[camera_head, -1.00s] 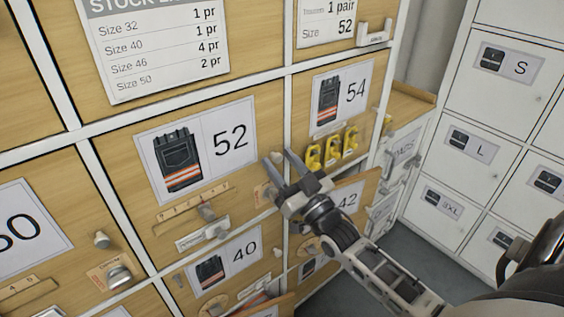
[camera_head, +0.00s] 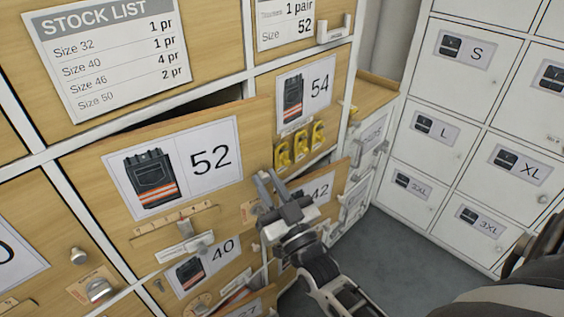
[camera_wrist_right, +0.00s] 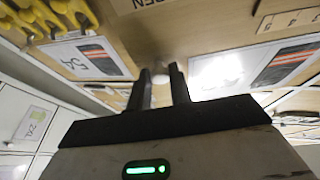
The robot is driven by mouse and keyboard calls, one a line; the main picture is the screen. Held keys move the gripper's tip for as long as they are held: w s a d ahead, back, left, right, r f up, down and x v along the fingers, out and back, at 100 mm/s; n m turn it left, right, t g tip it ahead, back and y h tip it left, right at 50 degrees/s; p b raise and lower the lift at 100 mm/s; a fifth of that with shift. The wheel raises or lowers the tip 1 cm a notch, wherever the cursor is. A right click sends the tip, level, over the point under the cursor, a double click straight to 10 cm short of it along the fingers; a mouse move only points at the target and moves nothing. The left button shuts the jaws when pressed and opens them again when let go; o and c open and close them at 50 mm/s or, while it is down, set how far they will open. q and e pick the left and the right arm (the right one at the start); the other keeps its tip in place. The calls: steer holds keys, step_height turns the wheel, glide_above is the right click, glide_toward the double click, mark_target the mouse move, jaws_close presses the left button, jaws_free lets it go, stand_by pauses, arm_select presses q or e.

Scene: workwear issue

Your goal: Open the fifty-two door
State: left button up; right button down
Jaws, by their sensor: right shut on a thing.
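The fifty-two door (camera_head: 88,190) is a wooden panel with a 52 card (camera_head: 172,166) showing dark trousers. It stands ajar, with a dark gap along its top edge. My right gripper (camera_head: 265,180) is at the door's right edge. In the right wrist view its two fingers (camera_wrist_right: 160,85) are closed around a pale round knob (camera_wrist_right: 161,72). The knob is mostly hidden by the fingers in the head view. My left gripper is not in view.
The 54 door (camera_head: 262,88) with yellow padlocks (camera_head: 300,146) is right of the fifty-two door. The 40 door (camera_head: 165,290) is below, the 42 door (camera_head: 335,185) lower right. White lockers (camera_head: 470,110) stand at the right, with grey floor (camera_head: 400,260) before them.

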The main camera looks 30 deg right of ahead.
steer(key=shift+s+a+h, duration=0.1)
steer(key=shift+s+h, duration=0.3)
steer(key=c, duration=1.3)
jaws_free()
steer(key=b+v, duration=0.2)
steer(key=v, duration=1.4)
steer(key=shift+r+b, duration=0.1)
steer(key=shift+b, duration=0.25)
